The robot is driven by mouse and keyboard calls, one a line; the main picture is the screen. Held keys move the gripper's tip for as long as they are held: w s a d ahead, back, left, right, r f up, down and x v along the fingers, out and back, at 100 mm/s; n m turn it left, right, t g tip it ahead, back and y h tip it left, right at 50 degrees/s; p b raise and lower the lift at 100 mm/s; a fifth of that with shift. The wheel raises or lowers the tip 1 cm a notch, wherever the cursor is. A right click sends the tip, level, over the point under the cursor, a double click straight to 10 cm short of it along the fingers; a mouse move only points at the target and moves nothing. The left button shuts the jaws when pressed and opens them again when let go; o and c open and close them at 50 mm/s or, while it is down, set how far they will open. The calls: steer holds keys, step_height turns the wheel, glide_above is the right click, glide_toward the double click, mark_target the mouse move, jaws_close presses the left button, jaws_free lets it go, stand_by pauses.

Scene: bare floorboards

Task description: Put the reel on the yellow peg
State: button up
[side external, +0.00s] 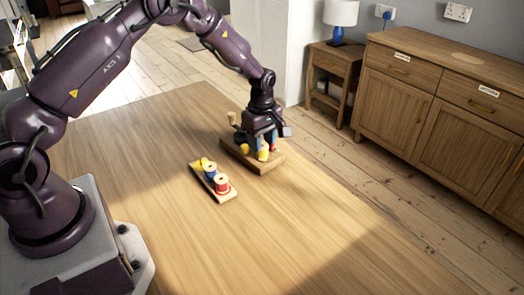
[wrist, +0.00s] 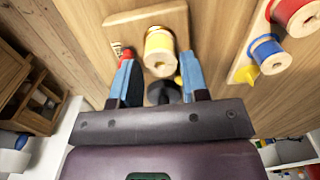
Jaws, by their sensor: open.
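A yellow reel (wrist: 159,44) with pale wooden ends stands at a thick wooden board (wrist: 130,22). In the wrist view it is between and just beyond the two blue fingers of my gripper (wrist: 160,62), which are open with visible space around it. In the side external view my gripper (side external: 264,138) is low over the board (side external: 262,166), with the yellow reel (side external: 263,154) at its fingers. The yellow peg (wrist: 252,73) is bare, at one end of a narrow rack (wrist: 240,50); it also shows in the side external view (side external: 202,162).
The rack also bears a blue reel (wrist: 266,49) and a red reel (wrist: 294,15). A red piece (wrist: 124,58) is close to the left finger. A pale upright piece (side external: 233,119) is at the board's far side. The wooden surface in front of the rack is clear.

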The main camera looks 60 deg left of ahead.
step_height(320, 180, down, 2)
steer(key=shift+f, duration=0.25)
steer(key=c, duration=0.6)
steer(key=shift+r, duration=0.1)
